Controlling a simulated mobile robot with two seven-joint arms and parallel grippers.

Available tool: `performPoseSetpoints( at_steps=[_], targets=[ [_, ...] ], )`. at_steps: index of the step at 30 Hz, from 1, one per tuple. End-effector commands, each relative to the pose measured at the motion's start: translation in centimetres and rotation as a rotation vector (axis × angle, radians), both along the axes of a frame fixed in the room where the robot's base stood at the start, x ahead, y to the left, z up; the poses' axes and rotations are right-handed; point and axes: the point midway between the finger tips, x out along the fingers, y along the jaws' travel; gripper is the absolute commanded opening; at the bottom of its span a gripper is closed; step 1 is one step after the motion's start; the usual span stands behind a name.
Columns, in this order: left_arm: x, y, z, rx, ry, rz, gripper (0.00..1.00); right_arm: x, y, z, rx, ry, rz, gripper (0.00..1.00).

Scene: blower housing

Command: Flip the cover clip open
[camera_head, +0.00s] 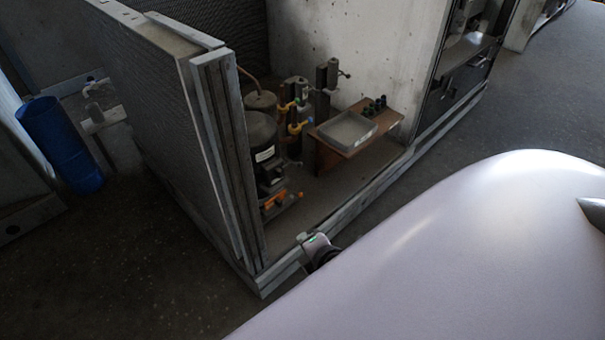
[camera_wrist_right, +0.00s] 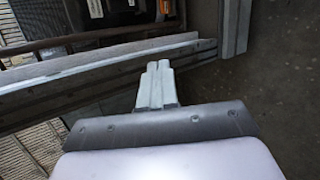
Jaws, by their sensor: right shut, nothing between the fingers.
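The open blower housing (camera_head: 222,160) stands at centre left in the head view, with dark machinery inside it. I cannot make out the cover clip for certain in either view. My right gripper (camera_head: 303,238) is small beside the bottom front rail of the housing, and most of it is hidden behind my pale arm. In the right wrist view my right gripper (camera_wrist_right: 156,66) has its two grey fingers together with nothing between them. The fingers point toward the grey rail, and I cannot tell whether they touch it.
A dark motor (camera_head: 262,140) with orange parts (camera_head: 275,204) at its foot stands inside the housing. A grey tray (camera_head: 347,131) sits on a brown shelf (camera_head: 393,117). A blue cylinder (camera_head: 60,145) stands at the left. The floor (camera_head: 110,270) in front is clear.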

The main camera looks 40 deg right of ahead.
Motion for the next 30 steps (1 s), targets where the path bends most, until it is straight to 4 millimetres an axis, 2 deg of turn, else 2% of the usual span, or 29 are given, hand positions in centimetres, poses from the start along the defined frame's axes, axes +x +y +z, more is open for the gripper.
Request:
performPoseSetpoints(
  at_steps=[1, 6, 9, 15, 21, 30],
  targets=[
    [0.3, -0.5, -2.2, -0.016, -0.010, -0.009, 0.43, 1.1, -1.0, -2.4, -0.114, -0.007, 0.036, 0.00],
    [0.7, -2.0, -4.6, -0.070, -0.029, -0.040, 0.43, 4.3, -4.2, -4.9, -0.521, -0.006, 0.139, 0.00],
    [0.9, -2.9, -5.9, -0.099, -0.041, -0.059, 0.43, 6.1, -6.0, -5.8, -0.756, 0.002, 0.180, 0.00],
    [1.0, -4.2, -7.4, -0.147, -0.059, -0.093, 0.43, 8.7, -8.7, -6.1, -1.129, 0.031, 0.219, 0.00],
    [1.0, -4.8, -7.8, -0.168, -0.065, -0.111, 0.43, 9.8, -9.9, -5.6, -1.304, 0.054, 0.224, 0.00],
    [1.0, -4.9, -7.6, -0.170, -0.066, -0.112, 0.43, 9.8, -10.0, -5.3, -1.324, 0.058, 0.225, 0.00]
  ],
)
